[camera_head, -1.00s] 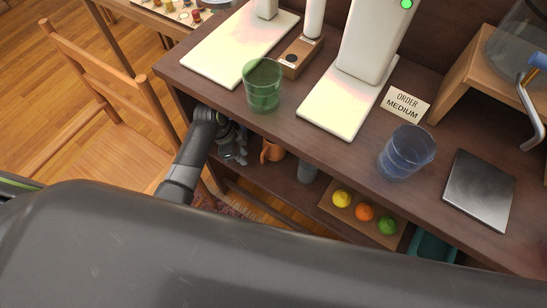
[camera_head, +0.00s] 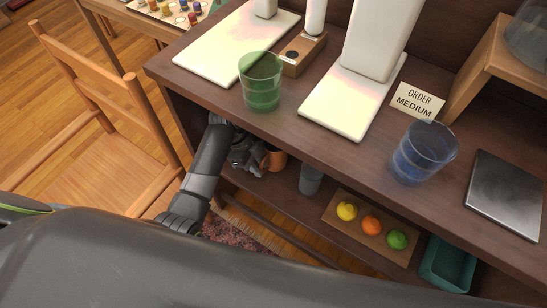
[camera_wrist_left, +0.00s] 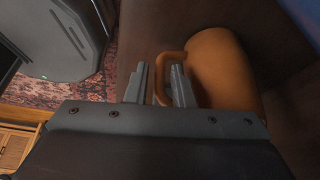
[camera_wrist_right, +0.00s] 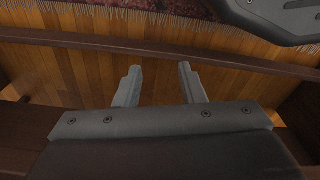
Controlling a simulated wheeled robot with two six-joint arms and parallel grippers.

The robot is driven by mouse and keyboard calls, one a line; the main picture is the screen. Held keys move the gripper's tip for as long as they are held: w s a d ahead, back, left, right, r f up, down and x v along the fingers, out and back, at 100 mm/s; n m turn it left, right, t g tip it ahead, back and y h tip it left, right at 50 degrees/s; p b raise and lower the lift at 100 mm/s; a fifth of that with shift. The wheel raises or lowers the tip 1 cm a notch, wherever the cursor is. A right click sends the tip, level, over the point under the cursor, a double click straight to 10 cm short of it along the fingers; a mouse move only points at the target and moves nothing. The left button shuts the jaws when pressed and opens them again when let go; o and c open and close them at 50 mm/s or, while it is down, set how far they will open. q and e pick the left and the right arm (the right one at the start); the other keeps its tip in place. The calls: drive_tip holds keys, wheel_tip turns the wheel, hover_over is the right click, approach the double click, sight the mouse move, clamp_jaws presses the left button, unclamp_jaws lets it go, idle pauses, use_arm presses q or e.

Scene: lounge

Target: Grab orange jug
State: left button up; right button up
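The orange jug (camera_head: 276,160) stands on the lower shelf under the counter, partly hidden by my left gripper and the counter edge. My left gripper (camera_head: 250,163) is beside it on its left. In the left wrist view the jug's body (camera_wrist_left: 224,68) is right of the fingers, and its handle loop (camera_wrist_left: 170,55) faces them. My left gripper (camera_wrist_left: 160,82) is open, with the near part of the handle between its fingertips; I cannot tell whether they touch it. My right gripper (camera_wrist_right: 159,82) is open and empty in the right wrist view, outside the head view.
A grey cup (camera_head: 311,179) stands right of the jug, then a wooden tray (camera_head: 335,217) with fruit and a teal bin (camera_head: 447,264). Above, the counter (camera_head: 290,136) carries a green glass (camera_head: 261,84) and a blue glass (camera_head: 424,153). A wooden chair (camera_head: 100,120) is at left.

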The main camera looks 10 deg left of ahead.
use_arm(q)
drive_tip(key=shift+d+f, duration=0.25)
drive_tip(key=shift+f, duration=0.35)
clamp_jaws()
drive_tip(key=shift+r, duration=0.1)
idle(1.0)
